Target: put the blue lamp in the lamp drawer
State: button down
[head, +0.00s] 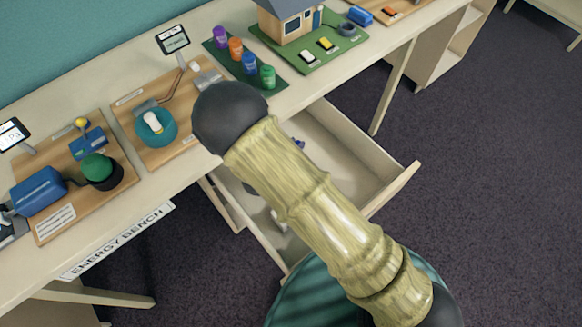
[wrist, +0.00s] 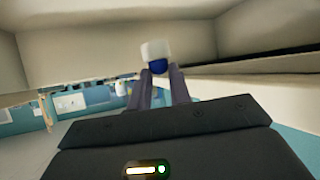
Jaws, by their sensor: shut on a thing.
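The blue lamp (wrist: 157,67), with a blue base and a pale white top, is held between the fingertips of my gripper (wrist: 158,75). In the head view my own arm hides the gripper. The open drawer (head: 395,192) is pulled out below the bench, with a pale floor and raised walls. My arm crosses over it. A small blue object (head: 299,143) shows beside my arm at the drawer's back; I cannot tell whether it is the held lamp. A small whitish object (head: 277,222) shows at the drawer's left side, partly hidden by my arm.
The energy bench (head: 22,285) runs along the wall above the drawer. On it stand a teal bowl (head: 163,137) on a wooden board, a green mat with coloured cylinders (head: 236,48), and a model house (head: 288,20). Dark carpet to the right is clear.

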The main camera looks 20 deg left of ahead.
jog(key=shift+s+f, duration=0.2)
jog(key=shift+f, duration=2.65)
jog(key=shift+f, duration=0.1)
jog(key=shift+f+p, duration=0.3)
jog(key=shift+f, duration=1.7)
jog(key=c, duration=1.3)
grip_release()
jog(key=b+v, duration=0.1)
jog(key=v, duration=0.6)
jog(key=shift+s+r, duration=0.1)
jog(key=shift+s, duration=0.1)
